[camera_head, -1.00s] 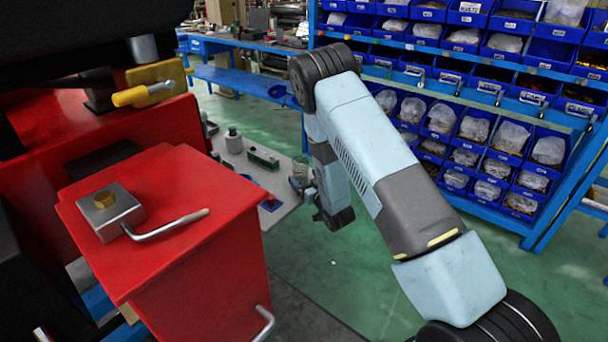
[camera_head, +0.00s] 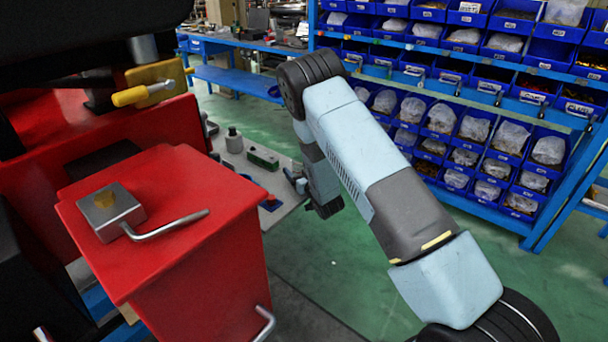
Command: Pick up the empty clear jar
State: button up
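My arm reaches out over a low grey-white bench top, and my dark gripper (camera_head: 326,209) hangs at the bench's right side. Its fingers are small and dark, and I cannot tell whether they are open or shut. No clear jar can be made out for certain. A small, partly transparent shape (camera_head: 296,168) stands at the bench's right edge, just left of my forearm, partly hidden by it; it may be the jar. I cannot see any object held in the gripper.
The bench (camera_head: 235,166) also bears a grey bottle (camera_head: 234,142) and a green block (camera_head: 262,158). A red machine housing (camera_head: 165,225) with a metal block and bent lever (camera_head: 168,226) fills the near left. Blue bin shelves (camera_head: 470,150) stand behind. Green floor is open at right.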

jog(key=c, duration=0.7)
jog(key=shift+c, duration=0.2)
